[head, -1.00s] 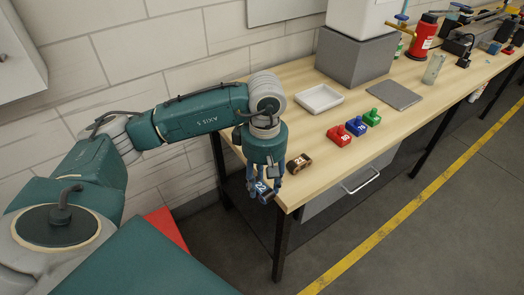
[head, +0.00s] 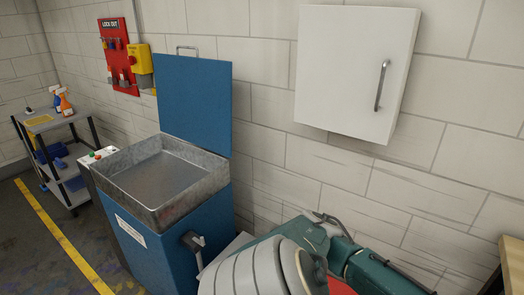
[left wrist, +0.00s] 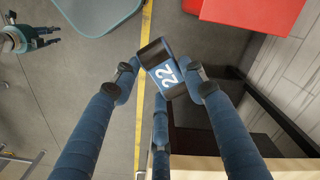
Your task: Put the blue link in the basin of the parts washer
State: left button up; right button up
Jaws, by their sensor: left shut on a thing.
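In the left wrist view my left gripper (left wrist: 163,82) is shut on the blue link (left wrist: 166,76), a short blue piece with dark ends and a white 22. The link is held between the fingertips, above the grey floor beside the bench edge. In the head view the parts washer (head: 160,240) is a blue cabinet with its blue lid (head: 195,100) raised. Its grey metal basin (head: 160,178) is open and looks empty. The left gripper is outside the head view. My right gripper (left wrist: 38,36) shows small at the upper left of the left wrist view; its finger opening is unclear.
A grey trolley (head: 62,150) with spray bottles stands left of the washer. A white wall cabinet (head: 355,70) hangs to the right. A handle (head: 193,242) sticks out from the washer's side. A bench corner (head: 513,262) shows at right.

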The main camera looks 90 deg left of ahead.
aim_at(155, 191)
jog(key=k+j+u, duration=0.1)
jog(key=u, duration=0.4)
jog(key=j+u, duration=0.25)
jog(key=u, duration=0.2)
jog(key=k+j+u, duration=0.1)
jog(key=j+u, duration=0.15)
jog(key=u, duration=0.25)
jog(key=j+u, duration=0.2)
jog(key=u, duration=0.25)
jog(key=i+j+u, duration=0.1)
jog(key=j, duration=0.3)
jog(key=i+j+u, duration=0.1)
jog(key=j, duration=0.35)
jog(key=i+j+u, duration=0.15)
jog(key=j, duration=0.25)
jog(key=j+u, duration=0.1)
jog(key=j, duration=0.3)
jog(key=i, duration=0.05)
